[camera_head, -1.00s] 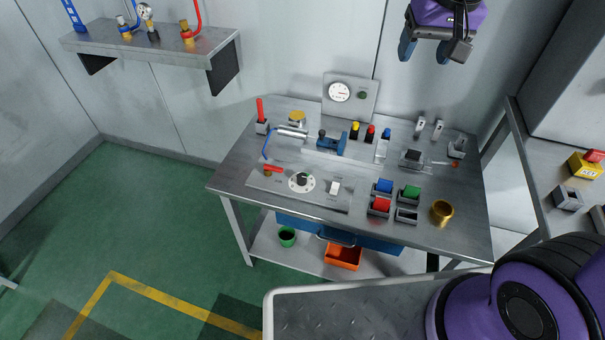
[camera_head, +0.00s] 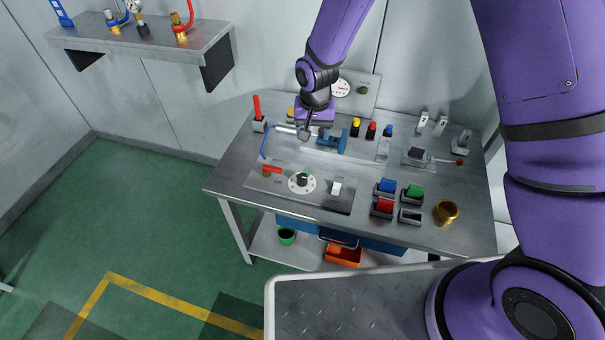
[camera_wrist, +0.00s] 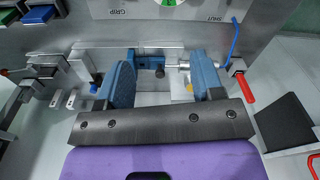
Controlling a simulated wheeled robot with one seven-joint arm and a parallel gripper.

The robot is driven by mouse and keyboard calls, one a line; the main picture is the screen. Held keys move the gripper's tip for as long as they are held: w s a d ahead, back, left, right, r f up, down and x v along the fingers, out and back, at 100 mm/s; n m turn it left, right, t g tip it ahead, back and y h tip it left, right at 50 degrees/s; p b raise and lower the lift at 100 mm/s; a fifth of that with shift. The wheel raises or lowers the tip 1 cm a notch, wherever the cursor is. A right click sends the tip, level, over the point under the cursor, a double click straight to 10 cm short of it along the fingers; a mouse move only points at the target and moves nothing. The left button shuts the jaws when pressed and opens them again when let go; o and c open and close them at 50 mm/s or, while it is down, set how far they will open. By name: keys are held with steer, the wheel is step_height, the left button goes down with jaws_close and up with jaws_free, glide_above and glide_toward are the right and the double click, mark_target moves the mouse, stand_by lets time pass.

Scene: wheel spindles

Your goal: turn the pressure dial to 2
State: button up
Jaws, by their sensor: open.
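The dial (camera_head: 302,182) is a round white plate with a dark knob and a green part, on the grey panel near the front of the bench. Only its edge shows at the top of the wrist view (camera_wrist: 168,3). Its numbers are too small to read. My gripper (camera_head: 307,133) is over the back of the bench, behind the dial, pointing down near the blue vise and silver cylinder. In the wrist view its blue fingers stand apart with nothing held between them (camera_wrist: 163,78). It does not touch the dial.
The blue vise (camera_head: 331,142) lies below my gripper. A red lever (camera_head: 271,169) and a white switch (camera_head: 336,188) flank the dial. A round gauge (camera_head: 341,87) stands on the back plate. Coloured blocks (camera_head: 387,185) sit in holders at right; a brass cup (camera_head: 446,211) stands beyond.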

glide_toward(302, 177)
steer(key=shift+g, duration=0.3)
steer(key=f, duration=1)
steer(key=shift+w+f, duration=0.2)
steer(key=shift+w, duration=0.05)
steer(key=c, duration=0.9)
